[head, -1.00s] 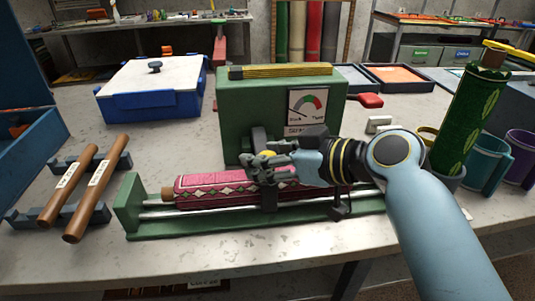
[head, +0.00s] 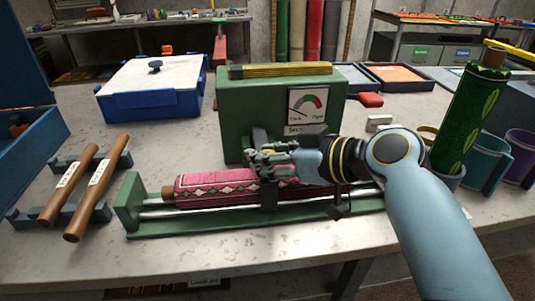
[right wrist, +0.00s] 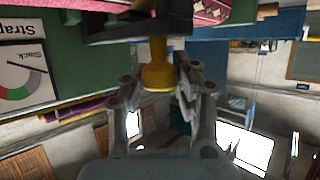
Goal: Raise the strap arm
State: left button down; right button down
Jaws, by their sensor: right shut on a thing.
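My right gripper (head: 268,158) reaches in from the right, over the rolled red patterned rug (head: 225,187) in the green scrubber frame. In the right wrist view its fingers are closed around a yellow knob (right wrist: 157,72). The knob joins a dark bar (right wrist: 135,28) at the top of that view, which looks like the strap arm. In the head view a dark clamp-like part (head: 268,194) crosses the rug below the gripper. The gripper and wrist hide the knob and part of the rug's right side. My left gripper is not in view.
A green box (head: 232,115) with a slack gauge (head: 307,104) stands behind the rug. Two wooden rollers (head: 88,200) lie on a rack at left. A blue bin with a white lid (head: 150,103) stands behind them. A green roll (head: 468,120) and cups (head: 490,165) are at right.

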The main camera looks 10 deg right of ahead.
jog(key=w+r+p, duration=0.1)
jog(key=p, duration=0.1)
jog(key=w+r+g+p, duration=0.1)
jog(key=r+p, duration=0.1)
jog(key=w+r+m+g+p, duration=0.1)
jog(key=p, duration=0.2)
jog(key=shift+w+r+h, duration=0.2)
jog(key=shift+r+h, duration=0.1)
jog(key=w+r, duration=0.3)
jog(key=w, duration=0.2)
jog(key=shift+w, duration=0.3)
jog(key=shift+r, duration=0.1)
jog(key=c, duration=1.5)
grip_release()
jog(key=o, duration=0.5)
jog(key=shift+s+d, duration=0.2)
jog(key=shift+d, duration=0.1)
jog(key=v, duration=1.1)
jog(key=shift+s+d+r, duration=0.1)
jog(key=shift+s+d, duration=0.1)
jog(key=shift+s, duration=0.1)
